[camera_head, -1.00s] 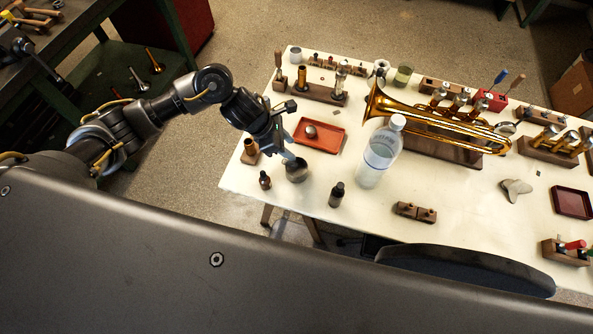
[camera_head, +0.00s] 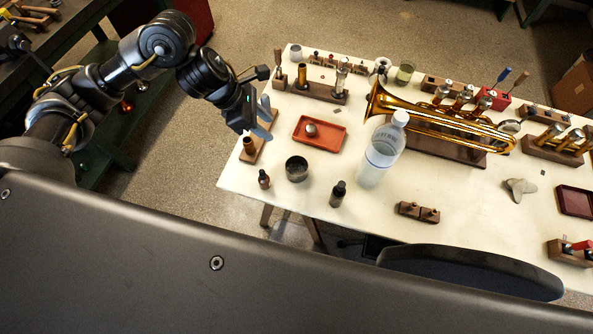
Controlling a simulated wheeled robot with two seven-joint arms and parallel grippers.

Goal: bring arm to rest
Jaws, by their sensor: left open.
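My left arm comes in from the left and is bent at the elbow. My left gripper (camera_head: 266,124) is open and empty, above the left end of the white table (camera_head: 325,185). Its fingers point down and to the right, over a wooden block with a brass piece (camera_head: 250,148). A dark cup (camera_head: 296,169) stands on the table below and to the right of the gripper, apart from it. My right gripper is not in view.
A red tray (camera_head: 320,134) holding a small round item lies right of the gripper. A green bench (camera_head: 90,60) is at upper left. Floor shows between bench and table.

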